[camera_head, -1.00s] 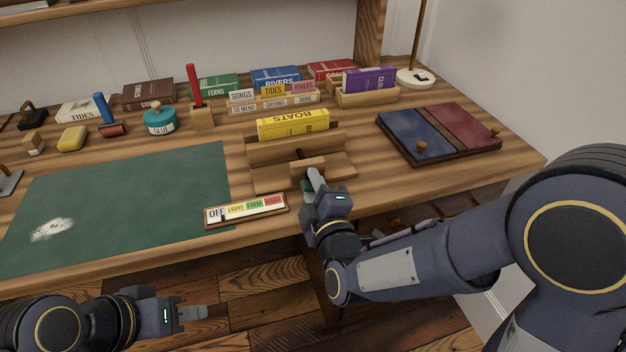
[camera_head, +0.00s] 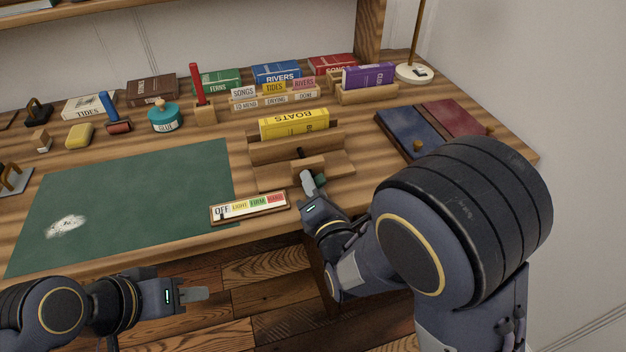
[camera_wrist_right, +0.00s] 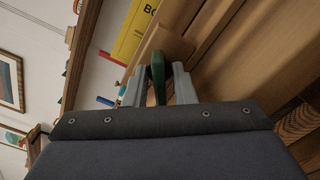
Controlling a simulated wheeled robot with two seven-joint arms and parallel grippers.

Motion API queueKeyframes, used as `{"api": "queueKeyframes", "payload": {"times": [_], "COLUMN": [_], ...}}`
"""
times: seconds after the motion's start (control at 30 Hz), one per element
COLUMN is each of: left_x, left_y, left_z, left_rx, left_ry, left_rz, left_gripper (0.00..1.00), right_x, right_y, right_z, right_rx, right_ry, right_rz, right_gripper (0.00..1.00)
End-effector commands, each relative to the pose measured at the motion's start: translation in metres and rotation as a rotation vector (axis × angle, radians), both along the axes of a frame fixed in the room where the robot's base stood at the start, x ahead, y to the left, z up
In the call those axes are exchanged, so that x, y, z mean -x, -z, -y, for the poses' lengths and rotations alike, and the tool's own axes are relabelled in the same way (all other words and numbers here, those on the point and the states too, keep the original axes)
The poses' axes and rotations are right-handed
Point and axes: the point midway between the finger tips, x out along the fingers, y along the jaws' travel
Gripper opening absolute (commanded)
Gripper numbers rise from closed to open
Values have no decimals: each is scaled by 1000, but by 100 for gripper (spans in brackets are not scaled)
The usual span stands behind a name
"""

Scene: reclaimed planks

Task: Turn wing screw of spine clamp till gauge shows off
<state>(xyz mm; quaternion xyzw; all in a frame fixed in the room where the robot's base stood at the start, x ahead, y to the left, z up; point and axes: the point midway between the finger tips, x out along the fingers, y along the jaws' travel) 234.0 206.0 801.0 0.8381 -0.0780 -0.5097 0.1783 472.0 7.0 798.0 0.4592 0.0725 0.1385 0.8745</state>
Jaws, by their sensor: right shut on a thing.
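The wooden spine clamp (camera_head: 262,150) holds a yellow BOATS book (camera_head: 295,123) upright at the table's front. My right gripper (camera_head: 309,176) is at the clamp's front block. In the right wrist view its two grey fingers (camera_wrist_right: 159,88) are shut on a dark green upright piece, the wing screw (camera_wrist_right: 157,72). In the head view the screw is mostly hidden by the gripper. The gauge (camera_head: 250,207) reads OFF, LIGHT, FIRM, HARD from left to right. Its small dark pointer stands under OFF. My left gripper (camera_head: 194,294) is empty, in front of the table; its finger gap is unclear.
A green mat (camera_head: 130,195) lies left of the clamp. A blue and red book cover board (camera_head: 408,132) lies to the right. Behind stand a glue pot (camera_head: 165,119), a labelled card rack (camera_head: 275,100) and a purple book (camera_head: 369,75) in a holder.

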Motion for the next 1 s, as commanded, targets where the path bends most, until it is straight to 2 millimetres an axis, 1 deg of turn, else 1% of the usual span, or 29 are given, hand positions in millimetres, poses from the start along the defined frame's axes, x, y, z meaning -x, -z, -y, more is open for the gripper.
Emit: {"api": "queueKeyframes", "payload": {"times": [0.03, 0.2, 0.4, 0.63, 1.0], "left_x": [0, 0, 0, 0, 0], "left_y": [-4, -9, -13, -15, -15], "left_z": [0, 0, 0, 0, 0], "left_rx": [0, 0, 0, 0, 0], "left_ry": [0, 0, 0, 0, 0], "left_rz": [0, 0, 0, 0, 0], "left_gripper": [36, 36, 36, 36, 36], "right_x": [1, 1, 1, 1, 1], "right_y": [0, 1, 1, 2, 3], "right_z": [0, 0, 0, 1, 1], "right_rx": [41, 153, 243, 293, 301], "right_ry": [-3, -2, -3, -1, -1], "right_rz": [6, 44, 74, 90, 93], "right_gripper": [1, 1, 1, 1, 1]}}
